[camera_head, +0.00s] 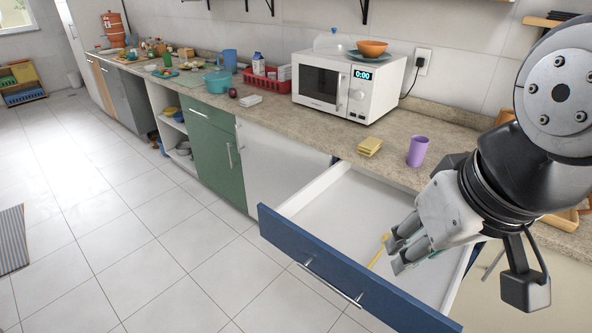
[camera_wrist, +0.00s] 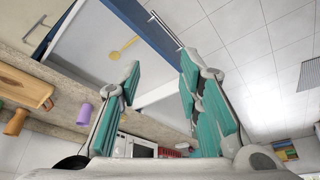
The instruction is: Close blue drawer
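The blue drawer (camera_head: 340,262) under the counter is pulled well out in the head view. Its blue front has a silver bar handle (camera_head: 330,284), and its white inside holds a yellow utensil (camera_head: 378,252). My gripper (camera_head: 393,257) hangs over the right part of the open drawer, behind its front panel. Its fingers are apart with nothing between them. In the wrist view my gripper (camera_wrist: 155,85) also shows open, with the drawer interior (camera_wrist: 95,45) and the yellow utensil (camera_wrist: 123,49) beyond the left finger. Whether the fingers touch the drawer I cannot tell.
On the counter above the drawer are a purple cup (camera_head: 418,151), yellow sponges (camera_head: 369,146) and a white microwave (camera_head: 348,86). A green cabinet door (camera_head: 213,150) is left of the drawer. The tiled floor (camera_head: 150,250) in front is clear.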

